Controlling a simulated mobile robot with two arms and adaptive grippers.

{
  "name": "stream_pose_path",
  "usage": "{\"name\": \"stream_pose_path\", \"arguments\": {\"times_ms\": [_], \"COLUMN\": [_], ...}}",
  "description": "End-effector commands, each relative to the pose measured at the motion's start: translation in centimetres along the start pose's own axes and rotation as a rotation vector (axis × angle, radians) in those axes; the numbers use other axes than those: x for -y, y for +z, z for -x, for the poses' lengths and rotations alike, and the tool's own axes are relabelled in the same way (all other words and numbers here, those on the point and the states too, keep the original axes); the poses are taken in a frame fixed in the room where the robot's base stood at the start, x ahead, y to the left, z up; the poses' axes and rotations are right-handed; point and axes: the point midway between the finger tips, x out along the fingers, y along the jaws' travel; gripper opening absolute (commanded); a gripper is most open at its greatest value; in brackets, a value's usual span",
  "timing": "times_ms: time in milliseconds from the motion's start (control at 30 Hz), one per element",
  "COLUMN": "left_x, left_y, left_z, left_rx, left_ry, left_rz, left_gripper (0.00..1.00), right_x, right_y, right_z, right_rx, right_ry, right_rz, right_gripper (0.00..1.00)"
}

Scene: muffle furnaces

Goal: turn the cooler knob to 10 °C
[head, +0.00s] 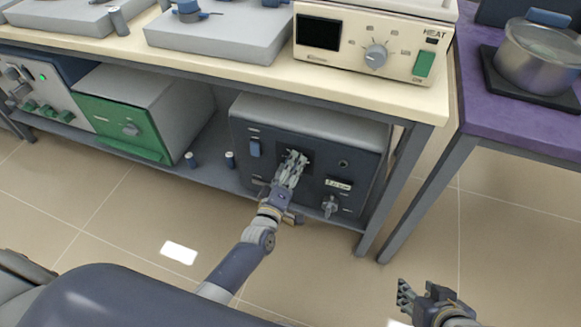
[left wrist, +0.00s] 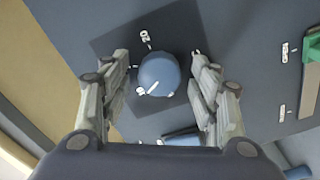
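The cooler (head: 246,180) is a dark box on the lower shelf. In the left wrist view its round blue knob (left wrist: 160,73) sits on a dark square plate (left wrist: 112,42). A white line marks the knob's lower left, and a "20" label stands above it. Another label at the lower left is hard to read. My left gripper (head: 294,158) is at the cooler's front and hides the knob in the head view. Its fingers (left wrist: 161,82) stand open on both sides of the knob, with gaps visible. My right gripper (head: 422,297) is open and empty, low at the right.
A cream heater unit (head: 373,40) stands on the bench above the cooler. A green-fronted box (head: 122,118) is left of it on the shelf. A silver pot (head: 538,62) sits on the purple table (head: 490,112). Open floor lies in front.

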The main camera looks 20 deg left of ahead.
Motion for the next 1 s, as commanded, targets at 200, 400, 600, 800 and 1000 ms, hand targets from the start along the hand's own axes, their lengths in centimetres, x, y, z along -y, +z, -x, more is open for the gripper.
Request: {"name": "stream_pose_path", "arguments": {"times_ms": [200, 400, 600, 800, 1000], "left_x": [0.0, 0.1, 0.2, 0.1, 0.0], "left_y": [0.0, 0.1, 0.1, 0.0, 0.0], "left_z": [0.1, 1.6, 5.4, 9.1, 11.4], "left_rx": [0.0, 0.001, 0.002, 0.001, 0.0], "left_ry": [0.0, -0.002, -0.003, -0.002, -0.001], "left_rz": [0.0, 0.0, -0.001, -0.001, -0.001], "left_gripper": [0.56, 0.56, 0.56, 0.56, 0.56], "right_x": [-0.1, -0.1, -0.1, -0.1, -0.1], "right_y": [0.2, 0.1, 0.1, 0.1, 0.0], "right_z": [-0.1, -0.1, 0.0, 0.0, 0.0], "right_rx": [0.006, 0.004, 0.003, 0.002, 0.002], "right_ry": [0.001, 0.001, 0.001, 0.001, 0.001], "right_rz": [-0.003, -0.002, -0.002, -0.001, -0.001], "right_gripper": [0.4, 0.4, 0.4, 0.4, 0.4]}}
